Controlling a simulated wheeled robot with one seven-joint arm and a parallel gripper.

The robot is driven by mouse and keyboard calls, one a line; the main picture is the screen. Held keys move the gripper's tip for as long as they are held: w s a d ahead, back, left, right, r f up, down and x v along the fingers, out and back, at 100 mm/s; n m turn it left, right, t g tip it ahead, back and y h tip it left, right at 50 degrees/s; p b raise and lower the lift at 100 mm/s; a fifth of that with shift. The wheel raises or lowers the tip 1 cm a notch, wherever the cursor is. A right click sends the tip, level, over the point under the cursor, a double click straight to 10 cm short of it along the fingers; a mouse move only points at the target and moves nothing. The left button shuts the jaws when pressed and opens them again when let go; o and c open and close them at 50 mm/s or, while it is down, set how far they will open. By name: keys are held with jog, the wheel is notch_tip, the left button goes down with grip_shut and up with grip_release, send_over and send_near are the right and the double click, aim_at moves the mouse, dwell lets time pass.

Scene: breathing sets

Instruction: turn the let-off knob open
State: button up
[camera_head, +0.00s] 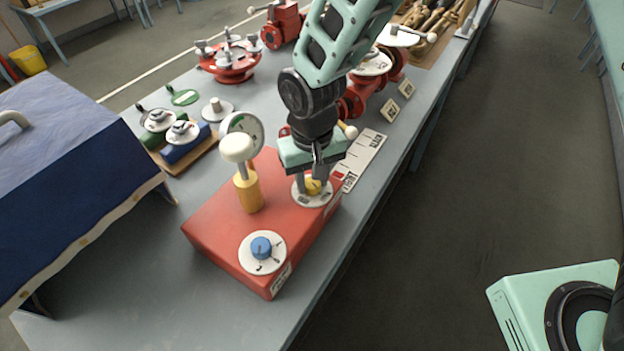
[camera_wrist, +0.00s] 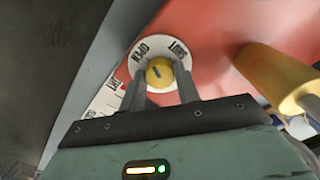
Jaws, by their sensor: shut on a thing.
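A yellow knob (camera_head: 313,187) sits on a round white dial (camera_head: 306,199) at the far right end of the red box (camera_head: 215,228). In the wrist view the yellow knob (camera_wrist: 158,74) shows a short dark mark, and words are printed around its dial (camera_wrist: 160,45), one reading like OPEN. My gripper (camera_head: 314,182) comes down from above and is shut on the yellow knob, one finger on each side. In the wrist view my gripper's fingers (camera_wrist: 160,78) flank the knob. A blue knob (camera_head: 261,247) on another white dial is at the box's near end.
Red valves (camera_head: 228,65) stand farther back. A blue-covered case (camera_head: 65,170) is at left.

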aim_at(312, 182)
jog(key=shift+r+n+b, duration=0.1)
jog(key=shift+n+b, duration=0.4)
jog(key=shift+n, duration=1.8)
jog(key=o, duration=1)
notch_tip(312, 182, up, 17)
jog(key=b, duration=0.4)
jog(key=shift+r, duration=0.2)
